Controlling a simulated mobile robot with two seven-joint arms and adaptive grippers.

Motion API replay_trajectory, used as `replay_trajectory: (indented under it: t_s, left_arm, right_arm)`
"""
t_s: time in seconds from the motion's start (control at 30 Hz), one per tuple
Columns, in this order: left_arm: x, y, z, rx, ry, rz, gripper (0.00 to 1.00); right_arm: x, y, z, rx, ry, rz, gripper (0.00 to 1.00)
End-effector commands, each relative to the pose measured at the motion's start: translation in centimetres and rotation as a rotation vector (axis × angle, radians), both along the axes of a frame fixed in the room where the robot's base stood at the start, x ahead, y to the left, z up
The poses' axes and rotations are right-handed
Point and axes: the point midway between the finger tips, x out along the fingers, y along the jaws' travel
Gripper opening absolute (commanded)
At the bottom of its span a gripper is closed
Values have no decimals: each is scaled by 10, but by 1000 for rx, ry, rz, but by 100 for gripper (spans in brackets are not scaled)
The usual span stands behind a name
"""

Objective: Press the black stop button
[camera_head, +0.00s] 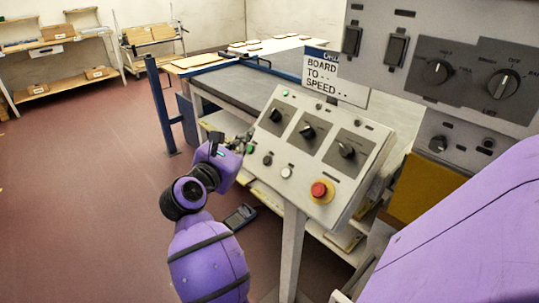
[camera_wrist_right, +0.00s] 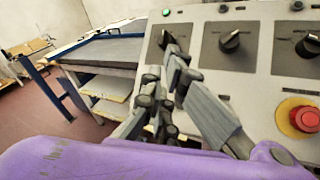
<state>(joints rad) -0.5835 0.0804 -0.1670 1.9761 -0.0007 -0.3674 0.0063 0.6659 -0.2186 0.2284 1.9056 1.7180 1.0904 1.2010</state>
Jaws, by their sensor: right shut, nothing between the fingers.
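The grey sloped control panel (camera_head: 300,178) carries a row of small buttons along its lower part. The black button (camera_head: 267,160) sits between a green button (camera_head: 250,149) and a white one (camera_head: 287,172). My right gripper (camera_head: 240,141) is shut and empty at the panel's left edge, close to the green button and left of the black one. In the right wrist view the shut fingers (camera_wrist_right: 163,66) cover the panel's lower left, and I cannot make out the black button there. Contact with the panel cannot be told. My left gripper is not in view.
A red emergency button on a yellow base (camera_head: 320,191) is at the panel's lower right. Several black rotary knobs (camera_head: 307,131) are above the buttons. A taller grey cabinet (camera_head: 410,110) stands right. A conveyor table (camera_head: 240,88) lies behind; open floor (camera_head: 90,190) is left.

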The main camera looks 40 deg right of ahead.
Motion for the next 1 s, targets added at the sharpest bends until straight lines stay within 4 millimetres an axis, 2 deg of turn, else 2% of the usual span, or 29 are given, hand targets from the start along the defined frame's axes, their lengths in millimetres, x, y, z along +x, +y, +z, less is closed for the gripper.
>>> replay_trajectory:
  t_s: [0.37, 0.8, 1.0]
  left_arm:
    - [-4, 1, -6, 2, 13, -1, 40]
    - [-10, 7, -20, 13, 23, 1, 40]
    - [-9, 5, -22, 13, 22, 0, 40]
  right_arm:
    - [0, -6, -10, -6, 8, -1, 0]
    - [3, -48, -53, -7, 11, 0, 0]
    - [4, -59, -63, -7, 9, 0, 0]
